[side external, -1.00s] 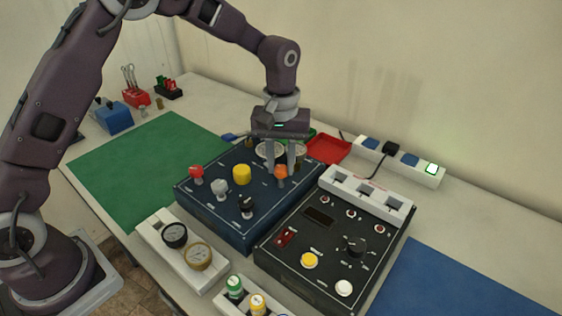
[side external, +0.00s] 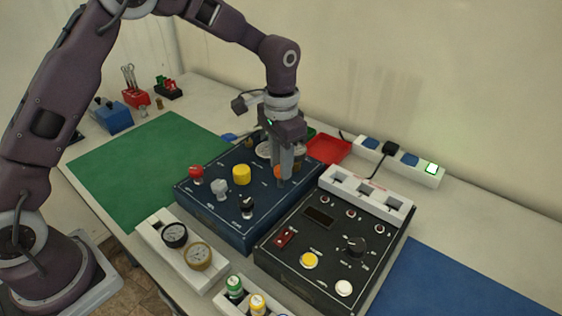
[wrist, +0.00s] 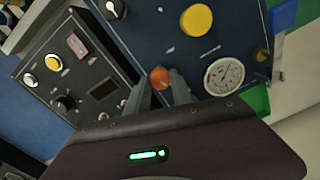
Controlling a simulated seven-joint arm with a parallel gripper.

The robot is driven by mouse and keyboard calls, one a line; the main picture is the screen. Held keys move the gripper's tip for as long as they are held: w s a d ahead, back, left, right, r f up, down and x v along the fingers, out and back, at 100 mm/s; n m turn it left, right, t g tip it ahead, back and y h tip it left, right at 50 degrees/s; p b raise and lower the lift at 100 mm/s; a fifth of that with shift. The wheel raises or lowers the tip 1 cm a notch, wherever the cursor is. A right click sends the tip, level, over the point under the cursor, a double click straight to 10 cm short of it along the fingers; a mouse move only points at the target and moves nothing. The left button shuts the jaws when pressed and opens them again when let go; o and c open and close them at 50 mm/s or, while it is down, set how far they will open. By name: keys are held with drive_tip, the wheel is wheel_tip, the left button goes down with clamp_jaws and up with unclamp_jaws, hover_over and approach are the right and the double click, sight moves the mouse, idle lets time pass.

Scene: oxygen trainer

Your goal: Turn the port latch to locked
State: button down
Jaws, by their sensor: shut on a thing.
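The orange knob (side external: 278,172), which I take to be the port latch, sits near the right corner of the dark blue panel (side external: 215,212). In the wrist view the orange knob (wrist: 159,78) shows as a round cap between my fingertips. My gripper (side external: 285,177) points down over it and is shut on it, one finger on each side. The wrist view also shows my gripper (wrist: 160,84) there. The fingers partly hide the knob in the side view, and its label cannot be read.
A yellow knob (side external: 242,174), red knob (side external: 196,172), grey knob (side external: 219,187) and black knob (side external: 247,204) stand on the same panel. A round gauge (wrist: 223,76) is close beside my fingers. A black control box (side external: 330,245) adjoins on the right. The green mat (side external: 140,165) is clear.

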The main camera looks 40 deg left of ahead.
drive_tip(key=shift+m, duration=1.6)
drive_tip(key=shift+r+m, duration=0.1)
drive_tip(key=shift+m, duration=0.2)
drive_tip(key=c, duration=1.1)
unclamp_jaws()
wheel_tip(320, 180, up, 7)
